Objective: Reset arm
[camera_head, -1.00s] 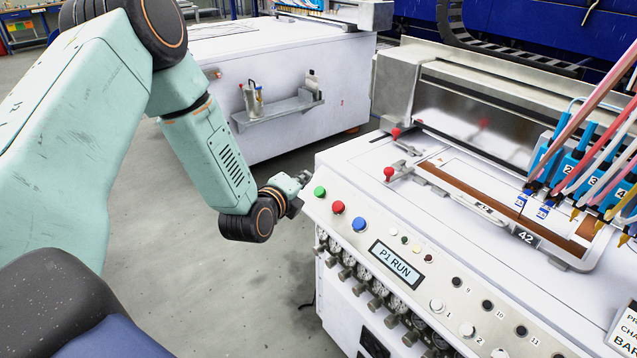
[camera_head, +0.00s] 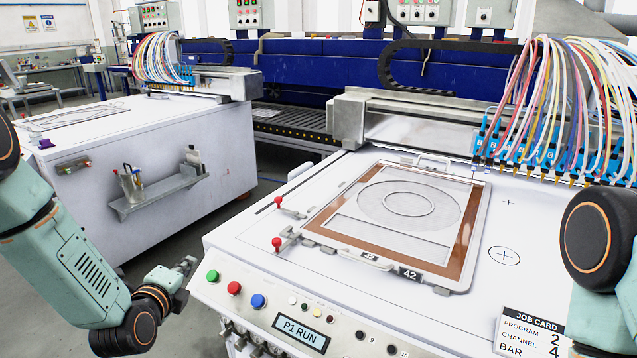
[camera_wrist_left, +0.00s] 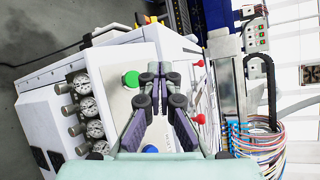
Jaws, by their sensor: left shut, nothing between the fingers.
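My left gripper (camera_head: 187,264) is shut and empty. It is in the head view at the left front corner of the machine, beside the green button (camera_head: 212,276); I cannot tell whether it touches the panel. In the left wrist view its dark fingers (camera_wrist_left: 160,70) are together, with the green button (camera_wrist_left: 131,79) beside them. My left arm (camera_head: 75,255) comes in from the left edge. My right arm (camera_head: 597,240) shows at the right edge; its gripper is out of view.
The white machine (camera_head: 250,235) holds a brown-framed plate (camera_head: 335,205) marked 42. Red-knobbed clamps (camera_head: 277,243) stand near its left edge. Hoses and blue nozzles (camera_head: 500,135) hang at the back right. A second white machine (camera_head: 90,160) stands left, with floor between.

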